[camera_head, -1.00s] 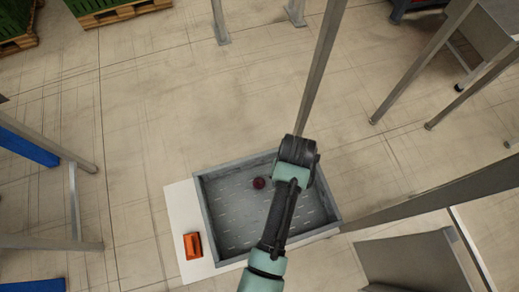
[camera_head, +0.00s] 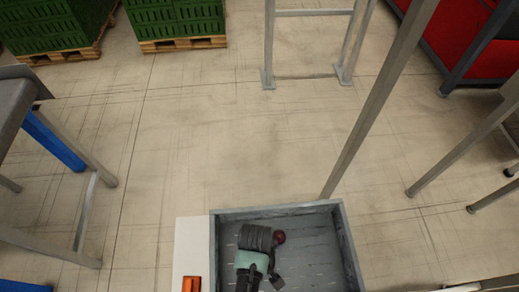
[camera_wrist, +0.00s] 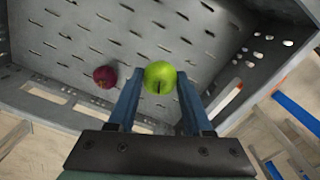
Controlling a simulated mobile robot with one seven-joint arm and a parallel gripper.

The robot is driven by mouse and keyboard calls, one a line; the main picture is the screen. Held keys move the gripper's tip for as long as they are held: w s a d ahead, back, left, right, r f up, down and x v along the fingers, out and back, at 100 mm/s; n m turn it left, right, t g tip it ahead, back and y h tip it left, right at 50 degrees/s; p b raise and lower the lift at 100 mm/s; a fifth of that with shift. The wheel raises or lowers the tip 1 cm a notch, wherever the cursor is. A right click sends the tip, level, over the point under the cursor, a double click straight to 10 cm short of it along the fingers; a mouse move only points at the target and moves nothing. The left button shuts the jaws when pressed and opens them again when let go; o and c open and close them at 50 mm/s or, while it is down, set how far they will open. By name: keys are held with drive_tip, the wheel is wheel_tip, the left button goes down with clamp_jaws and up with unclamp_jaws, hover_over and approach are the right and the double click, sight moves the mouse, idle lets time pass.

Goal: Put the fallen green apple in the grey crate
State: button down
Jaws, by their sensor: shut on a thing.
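The green apple (camera_wrist: 160,77) is between the two blue fingers of my gripper (camera_wrist: 161,92) in the wrist view, and the jaws are shut on it. The grey crate (camera_head: 349,250) lies low in the head view, its perforated floor (camera_wrist: 150,28) facing the wrist camera. My gripper is over the crate; its height above the floor is hard to tell. In the head view my wrist hides the fingers and the green apple. A dark red apple (camera_wrist: 105,77) is in the crate, to the left of my gripper in the wrist view, and also shows in the head view (camera_head: 279,237).
An orange object (camera_head: 191,284) sits on a white surface (camera_head: 190,245) left of the crate. A metal post (camera_head: 385,95) rises just behind the crate. Green crates on pallets (camera_head: 175,20) stand at the far left. Open floor lies beyond the crate.

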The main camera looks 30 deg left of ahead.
drive_tip(key=shift+f+b, duration=0.4)
drive_tip(key=shift+f, duration=2.25)
drive_tip(key=shift+f, duration=0.2)
drive_tip(key=shift+c, duration=1.6)
unclamp_jaws()
drive_tip(key=shift+r, duration=0.15)
wheel_tip(320, 180, up, 12)
drive_tip(key=shift+r+p, duration=0.1)
drive_tip(key=shift+p, duration=0.95)
